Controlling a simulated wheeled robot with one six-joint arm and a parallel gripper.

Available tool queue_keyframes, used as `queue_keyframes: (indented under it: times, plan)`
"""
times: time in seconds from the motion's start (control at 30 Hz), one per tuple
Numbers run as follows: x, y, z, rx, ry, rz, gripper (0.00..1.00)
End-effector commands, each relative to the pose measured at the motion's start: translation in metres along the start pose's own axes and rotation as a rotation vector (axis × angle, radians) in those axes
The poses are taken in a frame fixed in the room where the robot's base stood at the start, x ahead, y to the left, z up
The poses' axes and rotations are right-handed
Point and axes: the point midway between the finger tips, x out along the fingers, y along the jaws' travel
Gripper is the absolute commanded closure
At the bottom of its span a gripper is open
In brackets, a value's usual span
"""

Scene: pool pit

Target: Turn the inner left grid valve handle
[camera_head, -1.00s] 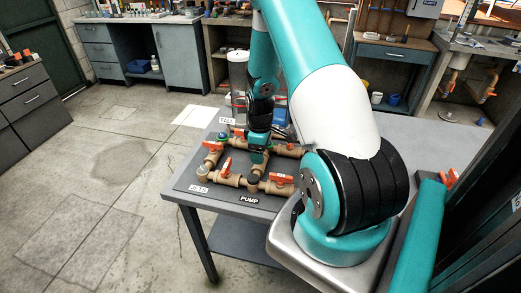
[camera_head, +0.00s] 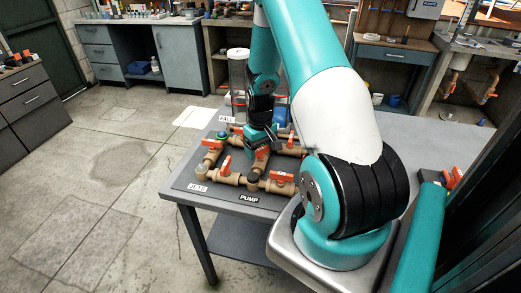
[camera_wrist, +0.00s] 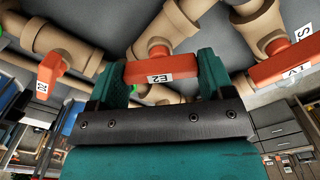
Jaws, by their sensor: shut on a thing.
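My gripper (camera_head: 264,145) is over the middle of the brown pipe grid (camera_head: 238,178) on the grey table. The handle lies crosswise in the wrist view, on a brown valve body. In the head view, an orange part just below the jaws (camera_head: 262,153) seems to be this handle; the gripper hides some of it.
Other orange handles stand close by: one left (camera_head: 225,166), one front right (camera_head: 281,176), one back left (camera_head: 212,144). A clear cylinder (camera_head: 238,78) stands behind the grid. A label reads PUMP (camera_head: 249,198). The table's right part (camera_head: 440,140) is bare.

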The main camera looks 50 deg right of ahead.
Motion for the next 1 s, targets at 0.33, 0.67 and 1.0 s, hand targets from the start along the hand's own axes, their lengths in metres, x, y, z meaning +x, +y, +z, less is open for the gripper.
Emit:
queue_keyframes:
  times: [0.33, 0.67, 1.0]
  plan:
    - [0.0002, 0.0004, -0.0007, 0.328, 0.003, 0.002, 0.49]
    - [-0.0004, 0.0002, -0.0008, 0.626, 0.003, 0.001, 0.49]
    - [-0.0006, -0.0001, -0.0007, 0.834, 0.002, 0.000, 0.49]
